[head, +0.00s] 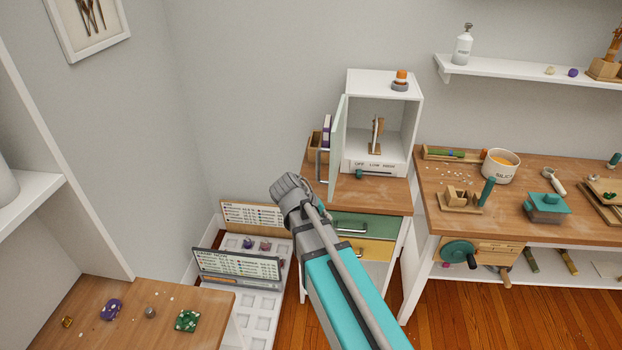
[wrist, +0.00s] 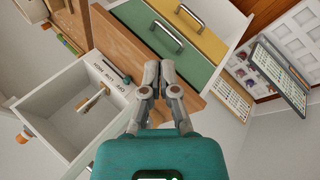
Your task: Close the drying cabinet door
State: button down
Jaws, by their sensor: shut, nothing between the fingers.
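The drying cabinet (head: 413,105) is a white box on the wooden top of a drawer unit. Its front is open, and a wooden stand (head: 376,135) shows inside. Its door (head: 338,145), a pale panel with a bar handle (head: 321,166), stands swung out at the cabinet's left side. My gripper (wrist: 160,68) is shut and empty, over the front edge of the wooden top. In the head view my wrist mostly hides it, below and left of the door.
A green drawer (head: 362,227) and a yellow drawer (head: 372,250) with bar handles lie below the cabinet. A wooden box (head: 314,142) stands behind the door. A round orange-and-grey item (head: 400,82) sits on the cabinet. A workbench (head: 430,180) with tools stands to the right.

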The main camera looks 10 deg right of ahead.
jog(key=w+a+r+n+t+h+b, duration=0.2)
jog(key=w+a+t+h+b, duration=0.2)
jog(key=w+a, duration=0.2)
jog(key=w+a+r+n+t+h+b, duration=0.2)
jog(key=w+a+t+h+b, duration=0.1)
jog(key=w+a, duration=0.4)
jog(key=shift+w+a+r+t+h+b, duration=0.2)
jog(key=shift+a+t+h+b, duration=0.25)
jog(key=shift+b, duration=0.65)
jog(key=shift+d, duration=0.1)
jog(key=s+d+x, duration=0.1)
jog(key=s+x, duration=0.1)
jog(key=x, duration=1)
jog(key=shift+d, duration=0.6)
